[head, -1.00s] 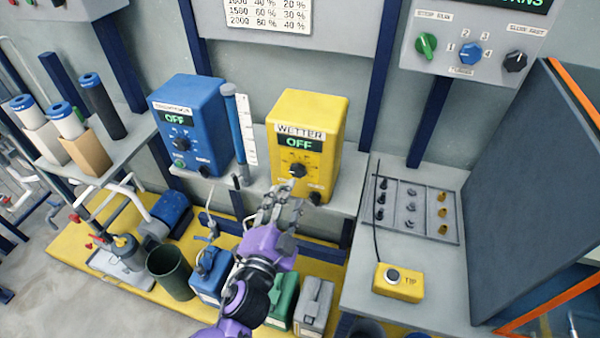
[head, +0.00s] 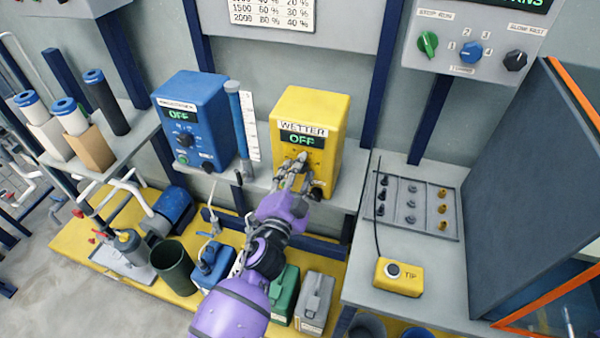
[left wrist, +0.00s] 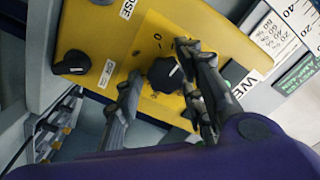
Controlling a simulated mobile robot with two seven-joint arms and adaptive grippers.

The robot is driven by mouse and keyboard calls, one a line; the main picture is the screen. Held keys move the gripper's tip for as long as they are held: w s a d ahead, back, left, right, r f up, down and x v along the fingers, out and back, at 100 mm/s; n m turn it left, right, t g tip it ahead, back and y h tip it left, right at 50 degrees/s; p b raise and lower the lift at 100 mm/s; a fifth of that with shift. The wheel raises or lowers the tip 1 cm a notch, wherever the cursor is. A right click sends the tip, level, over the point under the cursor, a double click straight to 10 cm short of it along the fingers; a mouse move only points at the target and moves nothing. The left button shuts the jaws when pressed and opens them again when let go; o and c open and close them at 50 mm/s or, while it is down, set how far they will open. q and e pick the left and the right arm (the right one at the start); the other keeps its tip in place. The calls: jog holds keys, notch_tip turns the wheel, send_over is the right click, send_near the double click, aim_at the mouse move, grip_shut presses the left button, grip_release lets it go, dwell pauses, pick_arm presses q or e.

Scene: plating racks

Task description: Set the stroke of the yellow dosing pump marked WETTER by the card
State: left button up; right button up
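The yellow pump marked WETTER (head: 335,130) stands on the grey shelf, its display reading OFF. My left gripper (head: 292,168) is at its front face, over the black stroke knob, which it mostly hides in the head view. In the left wrist view the fingers (left wrist: 160,62) are spread on either side of that knob (left wrist: 165,74), whose white pointer line shows. I cannot tell whether they touch it. A second black knob (head: 316,193) sits low on the pump, clear of the fingers. The card (head: 272,14) hangs on the wall above, its top cut off. My right gripper is out of view.
A blue pump (head: 192,115), also reading OFF, and a blue upright tube (head: 240,130) with a white scale stand left of the yellow pump. A yellow TIP button box (head: 398,279) is on the right bench. Jugs stand on the floor platform below.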

pick_arm(q)
grip_shut()
jog(key=shift+f+m, duration=0.2)
jog(key=shift+m, duration=0.5)
jog(key=shift+o, duration=1.4)
grip_release()
jog(key=shift+d, duration=0.1)
jog(key=v, duration=1.2)
jog(key=shift+r, duration=0.1)
